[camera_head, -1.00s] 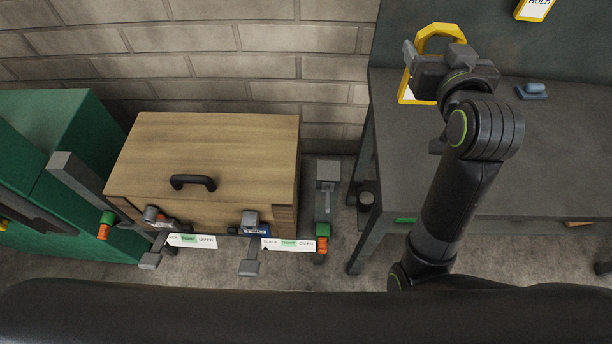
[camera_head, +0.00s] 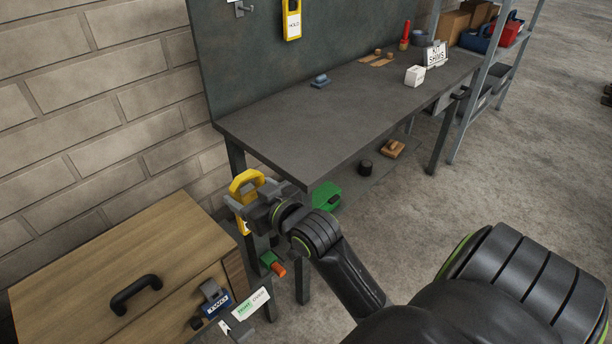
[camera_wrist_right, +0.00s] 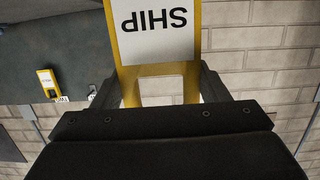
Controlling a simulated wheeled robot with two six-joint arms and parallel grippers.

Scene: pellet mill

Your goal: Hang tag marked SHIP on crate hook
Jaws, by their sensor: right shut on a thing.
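My right gripper (camera_head: 254,204) is shut on the yellow tag (camera_head: 244,182), which has a looped top. In the right wrist view the tag (camera_wrist_right: 158,30) reads SHIP, upside down, and sits between the two fingers (camera_wrist_right: 162,88). The gripper is in the air by the bench's near left corner, to the right of the wooden crate (camera_head: 95,270). I cannot make out the crate hook. My left gripper is out of view.
A dark bench (camera_head: 350,115) stands to the right, with small objects on top. A yellow HOLD tag (camera_head: 292,20) hangs on its back board, near a metal hook (camera_head: 240,8). An orange-and-green fitting (camera_head: 272,263) is just below my gripper. A green object (camera_head: 326,196) is beneath the bench.

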